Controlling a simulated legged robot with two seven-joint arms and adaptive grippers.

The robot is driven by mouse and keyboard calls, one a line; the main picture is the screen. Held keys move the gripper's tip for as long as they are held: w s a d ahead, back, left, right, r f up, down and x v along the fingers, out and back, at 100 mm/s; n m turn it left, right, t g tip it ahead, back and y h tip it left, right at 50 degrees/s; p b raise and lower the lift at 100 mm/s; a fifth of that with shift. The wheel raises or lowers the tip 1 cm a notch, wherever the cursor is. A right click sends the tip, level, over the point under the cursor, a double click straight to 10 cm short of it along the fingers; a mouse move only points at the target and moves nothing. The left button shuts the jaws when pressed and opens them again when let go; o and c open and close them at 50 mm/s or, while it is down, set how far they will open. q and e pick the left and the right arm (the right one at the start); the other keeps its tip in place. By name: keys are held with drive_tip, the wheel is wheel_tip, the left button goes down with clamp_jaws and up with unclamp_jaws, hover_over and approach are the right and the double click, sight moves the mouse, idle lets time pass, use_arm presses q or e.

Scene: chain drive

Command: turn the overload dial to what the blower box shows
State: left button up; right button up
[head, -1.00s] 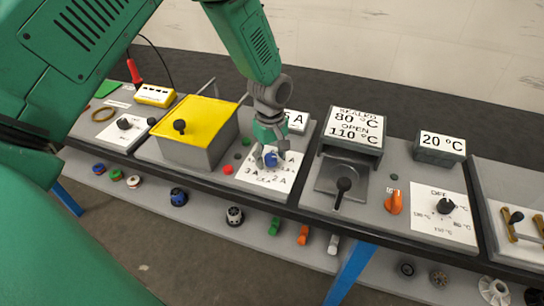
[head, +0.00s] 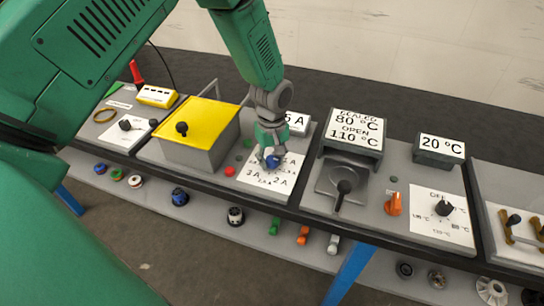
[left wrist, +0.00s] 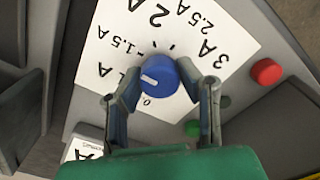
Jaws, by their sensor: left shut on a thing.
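The blue overload dial (left wrist: 158,77) has a white mark on its left side in the left wrist view, toward a partly hidden "A" label. It stands on a white scale plate (left wrist: 240,42) printed with 0, 1.5 A, 2 A, 2.5 A and 3 A. My left gripper (left wrist: 160,90) is shut on the dial, one finger on each side. In the head view the dial (head: 272,162) is under the left gripper (head: 270,152). The blower box (head: 298,122) stands behind; its reading ends in "5 A", the front part hidden by my gripper. My right gripper is not in view.
A red button (left wrist: 266,72) and a green button (left wrist: 193,128) sit near the dial. A yellow-lidded box (head: 200,122) is to the left. A box reading 80 and 110 °C (head: 355,130) and an orange knob (head: 393,204) are to the right.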

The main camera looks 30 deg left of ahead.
sight(273, 158)
use_arm(q)
drive_tip(key=o, duration=1.1)
drive_tip(key=shift+o, duration=0.2)
drive_tip(key=shift+r, duration=0.15)
wheel_tip(273, 158, up, 12)
drive_tip(key=shift+f, duration=0.2)
drive_tip(key=shift+w, duration=0.1)
